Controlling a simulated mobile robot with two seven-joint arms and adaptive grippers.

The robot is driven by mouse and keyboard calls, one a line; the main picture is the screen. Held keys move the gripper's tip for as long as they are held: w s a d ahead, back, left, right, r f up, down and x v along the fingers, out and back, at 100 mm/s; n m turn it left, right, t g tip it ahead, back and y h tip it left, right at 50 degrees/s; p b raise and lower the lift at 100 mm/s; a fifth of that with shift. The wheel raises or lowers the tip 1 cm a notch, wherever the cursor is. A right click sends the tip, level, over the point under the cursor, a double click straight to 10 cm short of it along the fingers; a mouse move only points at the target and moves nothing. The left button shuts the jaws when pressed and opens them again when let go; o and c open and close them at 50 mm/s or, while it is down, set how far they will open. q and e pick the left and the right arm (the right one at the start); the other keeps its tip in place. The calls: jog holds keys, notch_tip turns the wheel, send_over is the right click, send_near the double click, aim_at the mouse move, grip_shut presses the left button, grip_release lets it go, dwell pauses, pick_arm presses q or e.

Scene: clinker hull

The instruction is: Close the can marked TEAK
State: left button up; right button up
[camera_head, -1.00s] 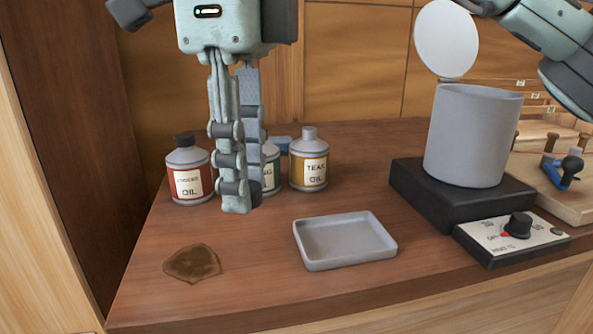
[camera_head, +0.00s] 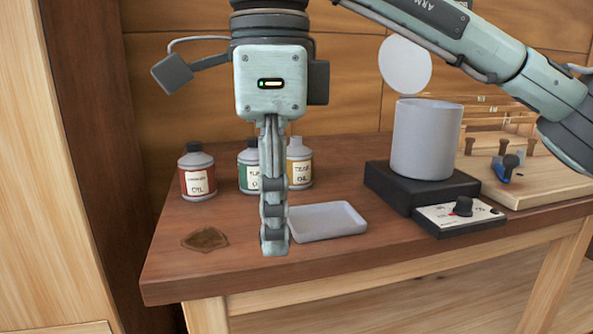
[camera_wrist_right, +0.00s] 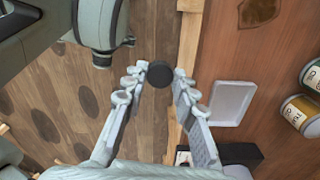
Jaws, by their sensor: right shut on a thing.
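The can marked TEAK (camera_head: 299,168) stands upright behind the tray, with a yellow label. My right gripper hides part of it in the head view, including part of its top. Its side with the yellow label also shows at the right edge of the wrist view (camera_wrist_right: 302,113). My right gripper (camera_head: 274,245) points down in front of the cans, near the table's front edge. In the wrist view its fingers are shut on a round black cap (camera_wrist_right: 158,74), clear of the can. My left gripper is not in view.
A red-labelled can (camera_head: 197,173) with a black cap and a green-labelled can (camera_head: 249,167) stand left of the TEAK can. A grey tray (camera_head: 328,222), a brown stain (camera_head: 205,238) and a grey pot (camera_head: 425,140) on a black hotplate (camera_head: 415,187) are on the table.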

jog(key=w+d+f+n, duration=0.4)
jog(key=d+f+n, duration=0.2)
jog(key=d, duration=0.4)
jog(key=w+d+f+n, duration=0.4)
jog(key=d+f+n, duration=0.3)
jog(key=d, duration=0.3)
jog(key=shift+w+d+n, duration=0.15)
jog(key=shift+w+n, duration=0.05)
jog(key=shift+n, duration=0.2)
jog(key=shift+d, duration=0.2)
